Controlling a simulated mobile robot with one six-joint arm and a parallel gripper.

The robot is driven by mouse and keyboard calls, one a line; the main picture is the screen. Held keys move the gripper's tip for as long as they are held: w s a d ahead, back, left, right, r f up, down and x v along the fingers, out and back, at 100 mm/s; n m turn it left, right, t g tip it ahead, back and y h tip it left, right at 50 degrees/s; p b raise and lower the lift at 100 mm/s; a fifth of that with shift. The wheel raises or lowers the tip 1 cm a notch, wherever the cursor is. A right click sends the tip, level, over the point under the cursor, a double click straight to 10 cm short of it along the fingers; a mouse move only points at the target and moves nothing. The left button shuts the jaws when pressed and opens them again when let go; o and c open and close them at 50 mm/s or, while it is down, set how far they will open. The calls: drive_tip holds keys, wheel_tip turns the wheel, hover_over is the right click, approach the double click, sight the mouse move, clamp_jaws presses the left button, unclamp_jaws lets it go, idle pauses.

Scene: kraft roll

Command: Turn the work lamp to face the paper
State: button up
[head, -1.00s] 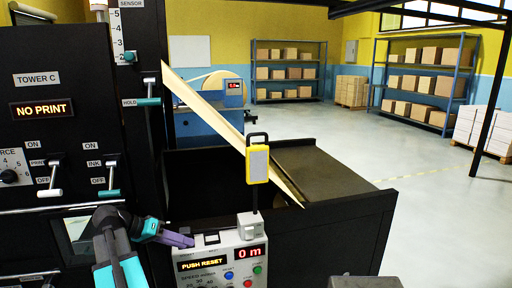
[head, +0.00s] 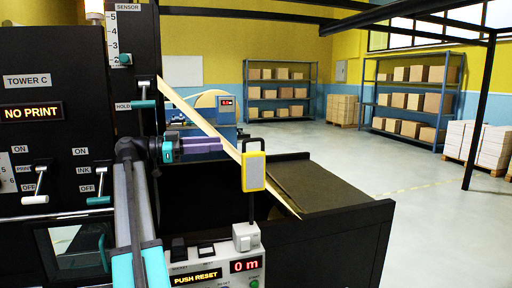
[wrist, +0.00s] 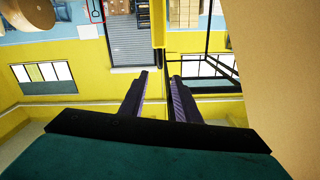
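The work lamp (head: 253,171) has a yellow frame, a pale flat panel and a black handle on top. It stands upright on a thin post above the control box, its pale panel towards the head camera. The paper (head: 205,120) is a tan strip slanting down to the right behind the lamp. In the wrist view a large tan surface at the right looks like the paper (wrist: 280,60). My gripper (head: 222,145) is left of the lamp and a little above its middle, apart from it. Its purple fingers (wrist: 161,74) are parted with nothing between them.
The control box (head: 215,268) with a "0 m" display is below the lamp. Black tower panels with levers (head: 40,185) stand at the left. A dark-walled bed (head: 335,240) lies to the right. Shelves (head: 282,92) and open floor are beyond.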

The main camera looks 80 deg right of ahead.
sight(245, 140)
drive_tip(key=shift+r, duration=0.25)
drive_tip(key=shift+w+a, duration=0.1)
drive_tip(key=p+x, duration=0.4)
drive_tip(key=x, duration=1)
drive_tip(key=shift+a, duration=0.1)
clamp_jaws()
